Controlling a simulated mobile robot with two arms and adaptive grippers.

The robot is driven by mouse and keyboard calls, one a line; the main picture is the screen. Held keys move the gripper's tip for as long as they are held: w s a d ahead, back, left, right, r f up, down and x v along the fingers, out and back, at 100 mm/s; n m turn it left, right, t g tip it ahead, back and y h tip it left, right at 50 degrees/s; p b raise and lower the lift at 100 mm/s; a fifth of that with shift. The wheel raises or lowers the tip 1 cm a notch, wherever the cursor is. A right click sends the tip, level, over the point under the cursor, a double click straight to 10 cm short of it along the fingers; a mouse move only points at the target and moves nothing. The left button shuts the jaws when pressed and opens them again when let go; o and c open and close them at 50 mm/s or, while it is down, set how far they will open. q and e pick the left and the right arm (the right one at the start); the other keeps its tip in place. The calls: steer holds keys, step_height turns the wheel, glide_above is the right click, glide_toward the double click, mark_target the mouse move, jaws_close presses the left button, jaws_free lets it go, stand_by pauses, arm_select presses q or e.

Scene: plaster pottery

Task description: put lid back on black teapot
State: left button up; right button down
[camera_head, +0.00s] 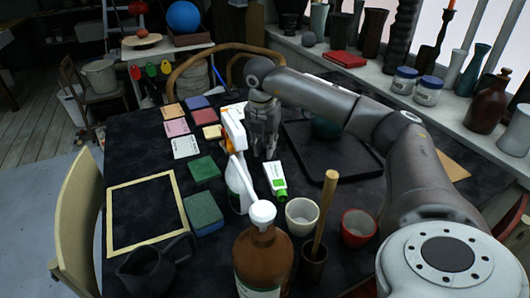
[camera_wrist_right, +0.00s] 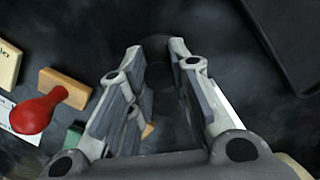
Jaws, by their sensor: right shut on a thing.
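My right gripper (camera_head: 265,155) points down over the dark table, behind the white spray bottle. In the right wrist view my right gripper (camera_wrist_right: 160,60) has its fingers around a small dark round piece, which looks like the black lid (camera_wrist_right: 158,76). It is hard to make out against the dark table. A dark vessel with a handle (camera_head: 150,268), perhaps the black teapot, stands at the near left corner of the table. Its top is hard to see. My left gripper is not in view.
A white spray bottle (camera_head: 238,175), a green-white tube (camera_head: 276,181), a brown bottle (camera_head: 262,255), a white cup (camera_head: 302,215) and a red cup (camera_head: 358,228) crowd the near middle. A black tray (camera_head: 350,170) with a teal pot (camera_head: 325,127) lies right. Sponges (camera_head: 204,212) and a frame (camera_head: 113,220) lie left.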

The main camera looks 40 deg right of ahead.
steer(key=shift+s+f, duration=0.1)
steer(key=shift+f, duration=0.15)
steer(key=shift+r, duration=0.5)
step_height(320, 180, up, 3)
steer(key=shift+s+f+p, duration=0.1)
steer(key=shift+f+p, duration=0.05)
steer(key=shift+p, duration=0.2)
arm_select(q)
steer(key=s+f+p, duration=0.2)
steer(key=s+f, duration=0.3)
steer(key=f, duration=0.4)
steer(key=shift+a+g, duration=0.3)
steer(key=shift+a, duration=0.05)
arm_select(e)
steer(key=s+a+r, duration=0.6)
steer(key=s+r, duration=0.3)
steer(key=s, duration=0.2)
steer(key=shift+s+a+r, duration=0.15)
steer(key=shift+s+a, duration=0.2)
steer(key=shift+a, duration=0.05)
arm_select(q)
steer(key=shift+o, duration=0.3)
